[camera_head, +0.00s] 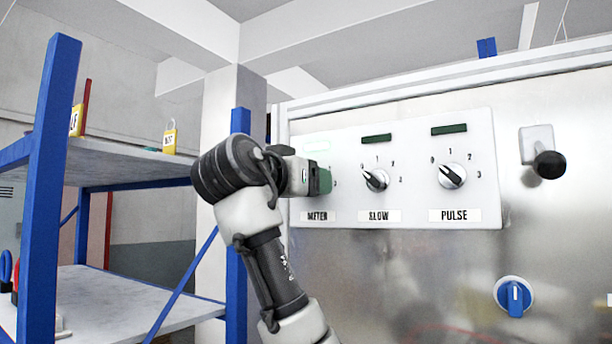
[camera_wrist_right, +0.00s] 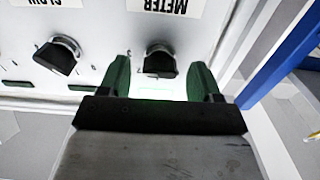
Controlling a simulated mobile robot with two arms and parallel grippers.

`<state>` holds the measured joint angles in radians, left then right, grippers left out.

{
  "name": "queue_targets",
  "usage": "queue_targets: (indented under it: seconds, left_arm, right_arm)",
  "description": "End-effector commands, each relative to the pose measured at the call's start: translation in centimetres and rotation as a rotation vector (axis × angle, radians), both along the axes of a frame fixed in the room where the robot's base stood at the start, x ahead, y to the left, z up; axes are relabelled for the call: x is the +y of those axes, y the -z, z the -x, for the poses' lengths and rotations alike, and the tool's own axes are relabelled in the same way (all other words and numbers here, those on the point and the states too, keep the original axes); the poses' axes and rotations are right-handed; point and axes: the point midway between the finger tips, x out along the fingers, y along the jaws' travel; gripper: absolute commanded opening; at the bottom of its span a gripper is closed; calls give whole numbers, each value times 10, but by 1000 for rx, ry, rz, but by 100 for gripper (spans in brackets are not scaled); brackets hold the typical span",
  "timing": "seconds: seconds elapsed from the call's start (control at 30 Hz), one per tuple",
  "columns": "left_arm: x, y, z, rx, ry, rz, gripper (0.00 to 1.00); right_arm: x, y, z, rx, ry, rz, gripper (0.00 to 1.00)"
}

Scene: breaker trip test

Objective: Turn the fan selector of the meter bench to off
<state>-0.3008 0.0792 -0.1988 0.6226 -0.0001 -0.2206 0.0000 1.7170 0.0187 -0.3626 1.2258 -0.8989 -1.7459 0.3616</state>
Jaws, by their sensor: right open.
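The white switch panel (camera_head: 350,120) carries dials marked METER, SLOW and PULSE. In the head view my right gripper (camera_head: 322,180) covers the METER dial; only its label (camera_head: 317,217) and a bit of its scale show. In the right wrist view, which is upside down, the METER knob (camera_wrist_right: 159,61) lies between the green fingertips of my open right gripper (camera_wrist_right: 160,66), with a gap on each side. I cannot tell which number its pointer is at. A pale lit window (camera_head: 317,146) is above it. My left gripper is out of view.
The SLOW knob (camera_head: 376,180) and PULSE knob (camera_head: 452,175) sit to the right, under dark windows. A black ball-ended lever (camera_head: 550,164) and a blue rotary switch (camera_head: 514,296) are further right. A blue-framed shelf (camera_head: 50,180) stands at the left.

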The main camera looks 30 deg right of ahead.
Motion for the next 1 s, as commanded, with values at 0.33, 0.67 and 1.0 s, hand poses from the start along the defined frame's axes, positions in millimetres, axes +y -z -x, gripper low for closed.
queue_targets:
  seconds: [0.33, 0.67, 1.0]
  left_arm:
    - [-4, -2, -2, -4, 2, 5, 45]
    - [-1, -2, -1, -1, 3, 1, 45]
    - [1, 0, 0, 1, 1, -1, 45]
  right_arm:
    - [-6, 0, -3, -1, 0, -1, 64]
    - [-6, 0, -3, -1, 0, -1, 18]
    - [-5, 0, -3, 35, -1, 21, 15]
